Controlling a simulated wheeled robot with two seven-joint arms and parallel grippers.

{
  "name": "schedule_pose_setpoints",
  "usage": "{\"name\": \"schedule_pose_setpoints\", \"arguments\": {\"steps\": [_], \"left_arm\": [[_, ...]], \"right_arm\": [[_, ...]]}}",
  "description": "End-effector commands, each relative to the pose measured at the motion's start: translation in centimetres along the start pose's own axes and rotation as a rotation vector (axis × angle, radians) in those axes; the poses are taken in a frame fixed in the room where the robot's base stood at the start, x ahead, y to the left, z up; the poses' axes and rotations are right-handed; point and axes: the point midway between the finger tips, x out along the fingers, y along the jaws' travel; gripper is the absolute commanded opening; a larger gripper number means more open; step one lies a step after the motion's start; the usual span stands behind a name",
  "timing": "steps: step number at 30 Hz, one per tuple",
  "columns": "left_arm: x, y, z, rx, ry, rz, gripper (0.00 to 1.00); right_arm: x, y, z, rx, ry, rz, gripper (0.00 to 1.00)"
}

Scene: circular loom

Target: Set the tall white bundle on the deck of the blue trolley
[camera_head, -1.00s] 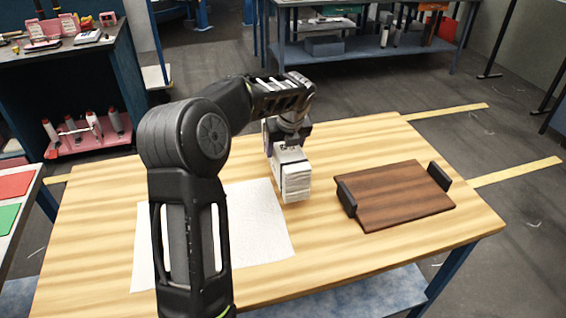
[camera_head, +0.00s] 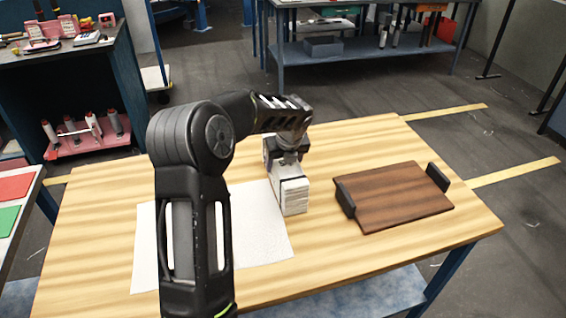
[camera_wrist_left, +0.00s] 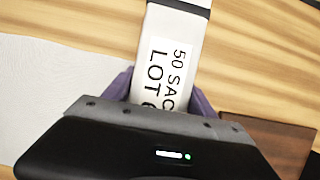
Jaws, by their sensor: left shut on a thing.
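My left gripper (camera_head: 284,160) is shut on a white bundle (camera_head: 293,197), whose layered end face points toward the head camera. In the left wrist view the purple fingers (camera_wrist_left: 160,95) close on both sides of the bundle (camera_wrist_left: 180,30), which has a label reading "50 SAC" and "LOT". The bundle is over the wooden table (camera_head: 320,250), at the right edge of a white sheet (camera_head: 258,235); I cannot tell whether it touches the table. My right gripper is out of view.
A dark wooden tray (camera_head: 395,197) with black end handles lies right of the bundle. A bench with red and green panels (camera_head: 12,190) stands at left. Behind it is a dark blue bench (camera_head: 105,60) with several spools. The table's front right is clear.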

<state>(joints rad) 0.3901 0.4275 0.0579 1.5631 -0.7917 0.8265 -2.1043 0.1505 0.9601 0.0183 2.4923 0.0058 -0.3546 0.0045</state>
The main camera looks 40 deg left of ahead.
Motion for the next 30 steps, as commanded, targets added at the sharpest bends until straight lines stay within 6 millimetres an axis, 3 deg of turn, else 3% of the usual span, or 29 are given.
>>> {"name": "schedule_pose_setpoints", "arguments": {"steps": [2,3,10,20,26,30], "left_arm": [[0.0,-0.1,0.1,-0.001,-0.004,-0.003,0.00],[0.1,0.0,0.0,0.000,0.000,0.000,0.69],[0.1,0.0,0.0,0.000,0.000,0.000,0.87],[-0.2,0.0,0.1,0.000,-0.001,0.000,0.87],[-2.3,-0.1,0.1,0.000,-0.003,-0.002,0.87],[-5.0,-0.1,0.1,-0.002,-0.005,-0.003,0.87]], "right_arm": [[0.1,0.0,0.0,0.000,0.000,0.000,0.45],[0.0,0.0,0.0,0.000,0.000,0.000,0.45],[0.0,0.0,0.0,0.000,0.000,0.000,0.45],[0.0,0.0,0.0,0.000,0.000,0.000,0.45],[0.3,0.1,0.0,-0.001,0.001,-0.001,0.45],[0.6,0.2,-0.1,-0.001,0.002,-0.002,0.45]]}}
